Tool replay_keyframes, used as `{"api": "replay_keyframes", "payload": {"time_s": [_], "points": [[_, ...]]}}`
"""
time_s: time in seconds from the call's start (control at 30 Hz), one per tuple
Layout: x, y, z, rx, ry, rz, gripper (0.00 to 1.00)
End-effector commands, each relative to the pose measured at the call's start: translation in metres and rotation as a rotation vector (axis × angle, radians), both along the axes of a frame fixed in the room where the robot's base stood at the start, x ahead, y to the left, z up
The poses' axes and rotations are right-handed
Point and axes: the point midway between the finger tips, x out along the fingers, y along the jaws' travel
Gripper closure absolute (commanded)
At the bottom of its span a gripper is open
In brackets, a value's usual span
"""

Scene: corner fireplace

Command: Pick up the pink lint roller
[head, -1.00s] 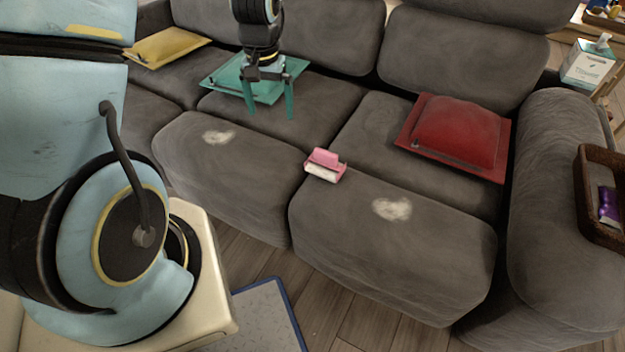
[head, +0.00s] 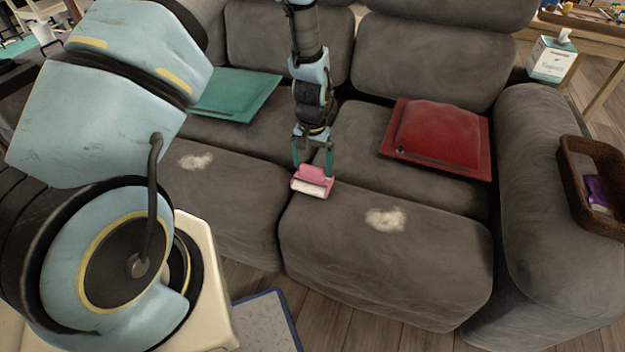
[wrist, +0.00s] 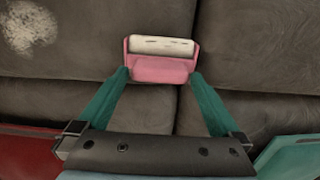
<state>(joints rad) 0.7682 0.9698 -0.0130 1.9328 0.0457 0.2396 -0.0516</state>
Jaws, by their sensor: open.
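The pink lint roller (head: 312,181) lies on the grey sofa seat, by the seam between two cushions, with its white roll toward the front edge. In the wrist view the pink lint roller (wrist: 160,68) is at the top middle, just ahead of the fingertips. My gripper (head: 313,170) has teal fingers and is open, pointing down just behind the roller. In the wrist view my gripper (wrist: 160,78) has its fingertips near the two sides of the roller's pink body. I cannot tell whether they touch it.
A red cushion (head: 438,138) lies to the right on the sofa (head: 390,270) and a teal cushion (head: 236,95) to the left. Pale fluff patches (head: 385,219) mark the seat fronts. A brown basket (head: 572,190) is on the right armrest.

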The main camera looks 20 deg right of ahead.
Motion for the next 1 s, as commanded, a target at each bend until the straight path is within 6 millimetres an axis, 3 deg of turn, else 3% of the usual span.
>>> {"api": "replay_keyframes", "payload": {"time_s": [0.2,0.47,1.0], "points": [[0.0,0.0,-0.025,0.001,0.001,0.0,0.0],[0.0,0.0,-0.028,0.0,0.0,0.0,0.0],[0.0,0.0,-0.027,0.0,0.0,0.0,0.6]]}}
